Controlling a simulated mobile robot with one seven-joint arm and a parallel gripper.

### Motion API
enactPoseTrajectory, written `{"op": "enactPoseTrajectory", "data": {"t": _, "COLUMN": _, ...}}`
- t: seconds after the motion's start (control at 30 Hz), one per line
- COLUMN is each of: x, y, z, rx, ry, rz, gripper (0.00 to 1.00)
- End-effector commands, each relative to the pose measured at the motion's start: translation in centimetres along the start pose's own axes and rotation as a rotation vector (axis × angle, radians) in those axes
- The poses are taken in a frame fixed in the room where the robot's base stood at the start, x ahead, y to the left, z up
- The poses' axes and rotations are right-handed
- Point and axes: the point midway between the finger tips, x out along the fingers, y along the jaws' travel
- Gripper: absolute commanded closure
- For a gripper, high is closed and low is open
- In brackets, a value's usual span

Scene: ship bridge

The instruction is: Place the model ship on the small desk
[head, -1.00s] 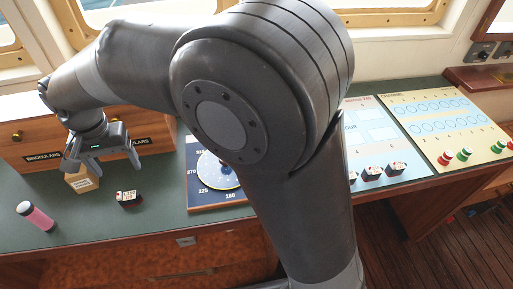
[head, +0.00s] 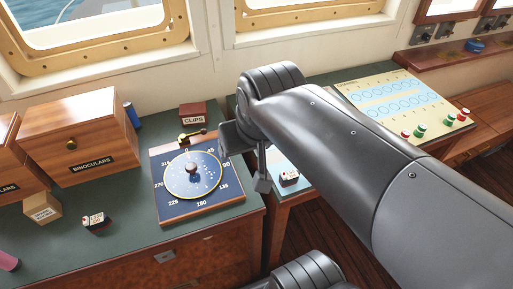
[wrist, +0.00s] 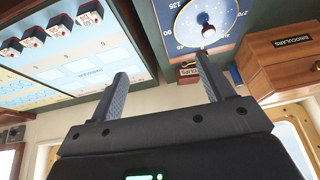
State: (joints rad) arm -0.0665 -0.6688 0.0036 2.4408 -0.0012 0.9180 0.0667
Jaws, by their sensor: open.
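I cannot make out a model ship in either view. My gripper (wrist: 161,66) is open and empty in the wrist view, its two fingers apart with nothing between them. In the head view, one finger (head: 263,181) hangs beside the right edge of the compass chart board (head: 214,206); the rest of the gripper is mostly hidden by my arm. Low brown wooden furniture (head: 484,131) stands at the far right; I cannot tell whether it is the small desk.
A chart panel with red and green knobs (head: 405,105) lies at right. My arm hides the middle right.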

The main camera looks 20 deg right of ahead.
Motion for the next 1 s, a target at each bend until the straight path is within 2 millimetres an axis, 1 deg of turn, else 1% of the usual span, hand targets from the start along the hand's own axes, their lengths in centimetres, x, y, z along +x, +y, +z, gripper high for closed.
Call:
{"op": "enactPoseTrajectory", "data": {"t": 0.03, "x": -0.2, "y": 0.8, "z": 0.8, "rx": 0.004, "ry": 0.017, "rz": 0.010, "gripper": 0.26}}
{"op": "enactPoseTrajectory", "data": {"t": 0.13, "x": -0.2, "y": 1.5, "z": 1.6, "rx": 0.000, "ry": 0.035, "rz": 0.022, "gripper": 0.27}}
{"op": "enactPoseTrajectory", "data": {"t": 0.23, "x": -0.2, "y": 1.8, "z": 2.1, "rx": -0.002, "ry": 0.041, "rz": 0.028, "gripper": 0.35}}
{"op": "enactPoseTrajectory", "data": {"t": 0.4, "x": -0.2, "y": 1.8, "z": 2.1, "rx": -0.004, "ry": 0.041, "rz": 0.028, "gripper": 0.47}}
{"op": "enactPoseTrajectory", "data": {"t": 0.67, "x": -0.2, "y": 1.8, "z": 2.0, "rx": -0.001, "ry": 0.039, "rz": 0.025, "gripper": 0.47}}
{"op": "enactPoseTrajectory", "data": {"t": 0.77, "x": 0.4, "y": 1.1, "z": 2.0, "rx": 0.021, "ry": 0.015, "rz": 0.000, "gripper": 0.47}}
{"op": "enactPoseTrajectory", "data": {"t": 0.87, "x": 1.7, "y": -0.6, "z": 2.0, "rx": 0.079, "ry": -0.046, "rz": -0.061, "gripper": 0.47}}
{"op": "enactPoseTrajectory", "data": {"t": 0.97, "x": 3.5, "y": -3.3, "z": 2.0, "rx": 0.174, "ry": -0.140, "rz": -0.149, "gripper": 0.47}}
{"op": "enactPoseTrajectory", "data": {"t": 1.0, "x": 4.3, "y": -4.5, "z": 2.0, "rx": 0.219, "ry": -0.183, "rz": -0.186, "gripper": 0.47}}
